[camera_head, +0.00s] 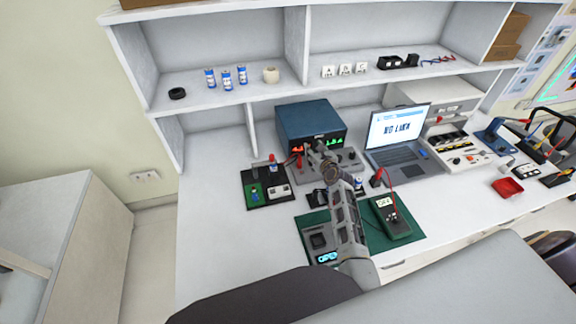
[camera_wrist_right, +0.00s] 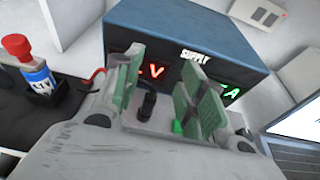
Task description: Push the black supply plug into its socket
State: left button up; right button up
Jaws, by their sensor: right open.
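The blue supply box (camera_head: 310,120) stands at the back of the desk, with red and green readouts on its front. It also shows in the wrist view (camera_wrist_right: 185,38), marked SUPPLY. My right gripper (camera_head: 316,148) is in front of the box. In the wrist view, its green-padded fingers (camera_wrist_right: 162,75) are spread apart and point at the box front. A small black piece (camera_wrist_right: 147,104), perhaps the black plug, shows between the fingers, nearer the left one. I cannot tell whether it sits in a socket. The socket is not clearly visible. My left gripper is not in view.
A black and green board (camera_head: 265,188) with a red-topped battery is left of the box. An open laptop (camera_head: 400,140) stands to the right. A green meter (camera_head: 391,217) lies on a green mat (camera_head: 412,237) in front. Shelves (camera_head: 200,92) overhang behind.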

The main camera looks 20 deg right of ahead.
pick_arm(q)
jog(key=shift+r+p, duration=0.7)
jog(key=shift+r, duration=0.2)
pick_arm(e)
notch_tip(320, 180, up, 4)
jog(key=shift+f, duration=0.1)
